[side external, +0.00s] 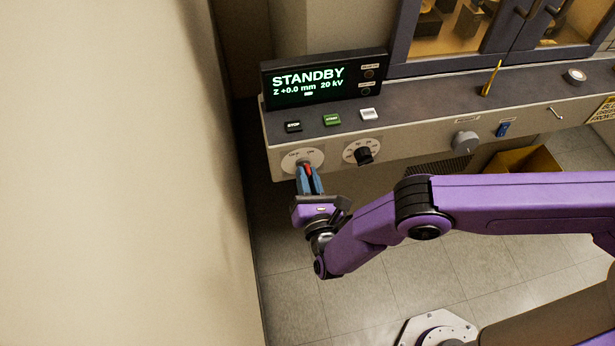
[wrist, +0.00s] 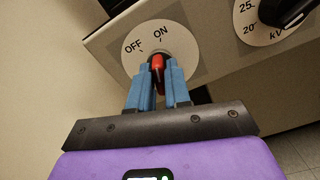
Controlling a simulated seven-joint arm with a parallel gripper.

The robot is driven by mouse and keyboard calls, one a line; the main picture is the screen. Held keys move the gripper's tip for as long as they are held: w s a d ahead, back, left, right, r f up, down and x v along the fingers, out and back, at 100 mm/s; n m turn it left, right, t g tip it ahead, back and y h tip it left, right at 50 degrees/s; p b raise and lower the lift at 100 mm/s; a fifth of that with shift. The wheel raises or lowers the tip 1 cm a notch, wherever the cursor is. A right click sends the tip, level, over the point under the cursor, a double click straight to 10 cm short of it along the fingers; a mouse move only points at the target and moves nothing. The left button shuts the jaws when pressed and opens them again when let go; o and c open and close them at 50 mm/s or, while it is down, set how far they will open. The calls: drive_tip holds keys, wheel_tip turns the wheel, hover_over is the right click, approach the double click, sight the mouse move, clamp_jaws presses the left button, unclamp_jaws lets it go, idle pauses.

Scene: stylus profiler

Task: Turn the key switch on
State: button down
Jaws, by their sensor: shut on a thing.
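The key switch is a round white plate (wrist: 180,45) on the front panel, marked OFF at upper left and ON at the top. It also shows in the side view (side external: 290,160), below the display's left end. Its red key (wrist: 157,64) stands out from the plate and looks roughly upright, its upper end nearer the ON mark; the exact angle is hard to tell. My gripper (wrist: 158,88) has its blue fingers on either side of the key and is shut on it. The fingers hide the key's lower part. In the side view my gripper (side external: 309,175) reaches up to the panel.
The display (side external: 315,85) reads STANDBY, Z +0.0 mm, 20 kV. A black kV knob (side external: 365,156) is just right of the key switch. Black, green and white buttons (side external: 332,119) line the ledge above. A grey knob (side external: 465,143) is farther right; a wall stands at left.

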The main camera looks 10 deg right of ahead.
drive_tip(key=shift+m, duration=1)
drive_tip(key=c, duration=1.2)
unclamp_jaws()
drive_tip(key=shift+o, duration=0.2)
drive_tip(key=s, duration=1.7)
drive_tip(key=shift+s, duration=0.25)
